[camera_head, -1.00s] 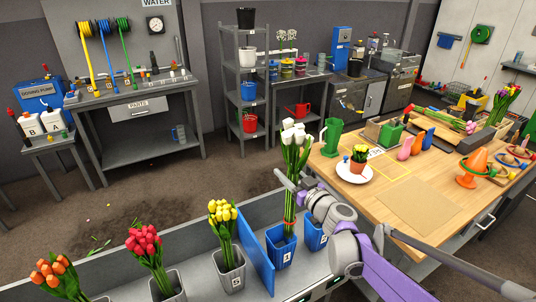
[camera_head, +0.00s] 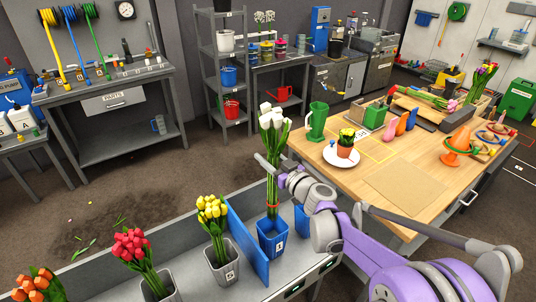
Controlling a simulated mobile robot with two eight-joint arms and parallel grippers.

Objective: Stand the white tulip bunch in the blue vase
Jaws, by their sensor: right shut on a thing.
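The white tulip bunch (camera_head: 272,117) stands nearly upright, its green stems tied with a red band. My right gripper (camera_head: 271,172) is shut on its stems, below the white heads. The lower stems reach down to the mouth of a blue vase (camera_head: 273,244) with a white label; the band sits above its rim. How deep the stem ends are is hidden. A second blue vase (camera_head: 302,224) stands just right of it, partly covered by my right arm. My left gripper is out of view.
A blue divider panel (camera_head: 246,242) stands left of the labelled vase. Grey vases with yellow (camera_head: 212,209), red (camera_head: 134,247) and orange tulips (camera_head: 38,286) stand further left in the trough. The wooden table (camera_head: 308,147) at right holds a green jug (camera_head: 317,121) and a potted plant.

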